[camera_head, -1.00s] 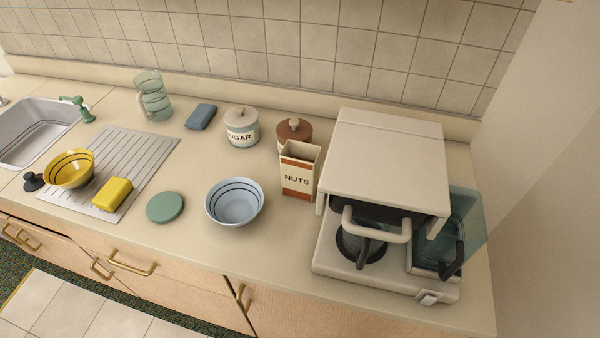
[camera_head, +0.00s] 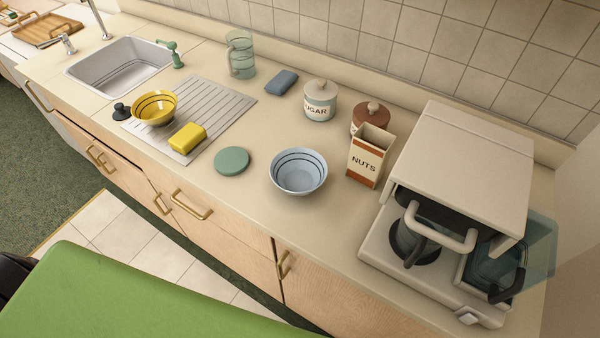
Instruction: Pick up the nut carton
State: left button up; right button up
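The nut carton (camera_head: 367,161) is an open-topped cream box with brown-orange bands and the word NUTS on its front. It stands upright on the counter, left of the coffee machine and in front of a brown-lidded canister (camera_head: 369,117). A blue bowl (camera_head: 298,172) stands to its left, apart from it. Neither of my grippers shows in the head view.
The cream coffee machine (camera_head: 466,165) stands close to the carton's right. A sugar canister (camera_head: 320,104), green disc (camera_head: 232,161), yellow sponge (camera_head: 187,138) and yellow bowl (camera_head: 155,108) are to the left. A green surface (camera_head: 160,300) fills the lower left. Bare counter lies in front of the carton.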

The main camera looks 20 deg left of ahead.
aim_at(371, 148)
jog(key=j+z, duration=0.15)
jog(key=j, duration=0.3)
jog(key=k+j+z, duration=0.15)
jog(key=j, duration=0.35)
jog(key=k+j+z, duration=0.1)
jog(key=j, duration=0.35)
jog(key=k+j+z, duration=0.15)
jog(key=j, duration=0.3)
